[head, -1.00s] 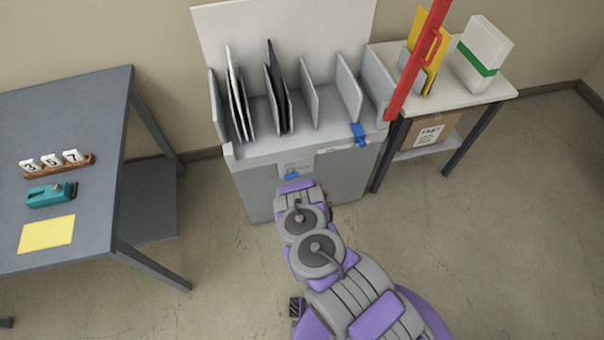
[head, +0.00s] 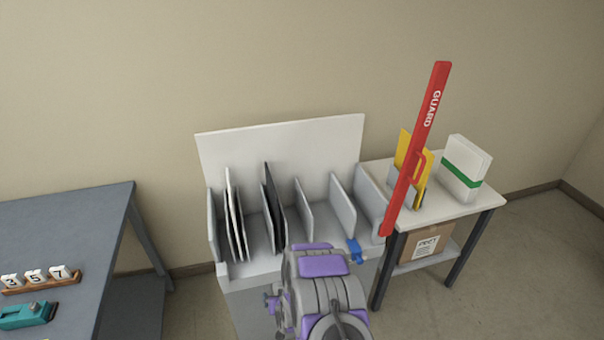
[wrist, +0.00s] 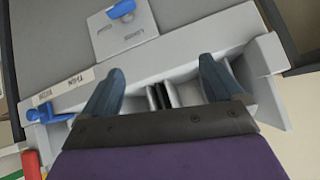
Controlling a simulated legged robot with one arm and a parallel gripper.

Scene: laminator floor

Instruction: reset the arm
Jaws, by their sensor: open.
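My arm rises in the lower middle of the head view, in front of the grey slotted rack (head: 250,268). Its fingers are hidden there by the arm links. In the wrist view my gripper (wrist: 162,88) has its two dark fingers spread wide apart with nothing between them. The rack's front edge and slots (wrist: 160,62) lie beyond and below the fingers. A blue lever (wrist: 50,113) shows at the left of the wrist view, and a blue latch (wrist: 121,9) on a grey plate (wrist: 125,35) shows at the top.
A red guard bar (head: 418,150) stands upright at the rack's right end. A side table (head: 470,208) there holds yellow folders (head: 405,150) and a white box with a green band (head: 467,165). A grey table (head: 70,235) with number blocks (head: 37,277) and a teal device (head: 25,315) is at left.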

